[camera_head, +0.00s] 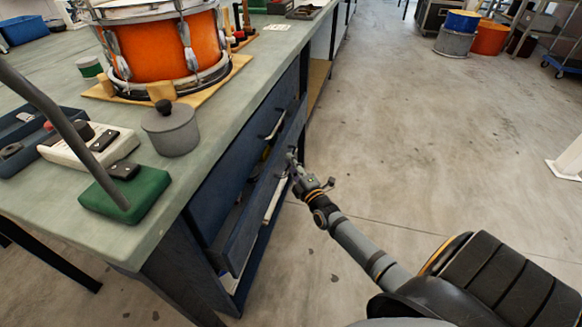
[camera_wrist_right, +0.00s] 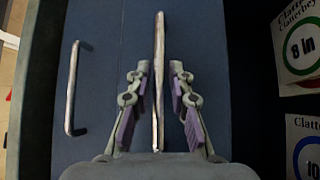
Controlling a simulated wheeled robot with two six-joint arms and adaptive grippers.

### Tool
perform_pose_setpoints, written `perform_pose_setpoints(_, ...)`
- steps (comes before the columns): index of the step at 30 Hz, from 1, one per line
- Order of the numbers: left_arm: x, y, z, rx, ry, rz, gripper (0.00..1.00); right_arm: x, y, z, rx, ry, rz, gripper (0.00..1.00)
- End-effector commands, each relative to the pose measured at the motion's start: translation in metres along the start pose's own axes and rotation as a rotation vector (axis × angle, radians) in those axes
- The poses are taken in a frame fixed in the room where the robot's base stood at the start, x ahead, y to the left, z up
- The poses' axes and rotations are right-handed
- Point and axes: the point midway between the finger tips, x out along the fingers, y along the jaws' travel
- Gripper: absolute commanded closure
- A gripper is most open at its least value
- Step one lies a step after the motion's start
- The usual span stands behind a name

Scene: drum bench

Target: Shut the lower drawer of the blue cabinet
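The blue cabinet (camera_head: 219,195) is built in under the bench. Its lower drawer (camera_head: 243,232) stands pulled out, with a gap showing behind its front. My right gripper (camera_head: 292,160) is at the outer face of that drawer front, toward its far end. In the right wrist view, the lower drawer's bar handle (camera_wrist_right: 157,85) runs between the two fingers of my right gripper (camera_wrist_right: 160,72). The fingers are apart, one on each side of the bar, with small gaps. The upper drawer's handle (camera_head: 273,125) also shows in the right wrist view (camera_wrist_right: 72,88). My left gripper is out of view.
Labelled boxes (camera_wrist_right: 300,48) show beside the drawer front in the right wrist view. The floor (camera_head: 420,130) right of the cabinet is clear.

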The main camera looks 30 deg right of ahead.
Motion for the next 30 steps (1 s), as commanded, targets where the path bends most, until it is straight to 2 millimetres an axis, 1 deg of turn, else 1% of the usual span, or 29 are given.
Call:
perform_pose_setpoints(7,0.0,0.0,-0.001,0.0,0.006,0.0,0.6,0.001,0.001,0.0,0.0,0.0,0.0,0.8)
perform_pose_setpoints(9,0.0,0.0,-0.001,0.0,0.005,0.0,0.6,0.001,0.001,0.0,0.0,0.0,0.0,0.89)
perform_pose_setpoints(12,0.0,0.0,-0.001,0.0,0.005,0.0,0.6,0.001,0.001,0.0,0.0,0.0,0.0,1.0)
perform_pose_setpoints(24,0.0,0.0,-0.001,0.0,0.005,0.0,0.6,0.002,0.0,-0.001,0.0,-0.001,0.001,1.0)
perform_pose_setpoints(26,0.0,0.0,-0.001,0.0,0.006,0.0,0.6,0.007,-0.001,-0.006,0.002,-0.002,0.003,1.0)
perform_pose_setpoints(30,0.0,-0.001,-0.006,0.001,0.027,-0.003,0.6,0.024,-0.006,-0.023,0.003,-0.002,0.002,1.0)
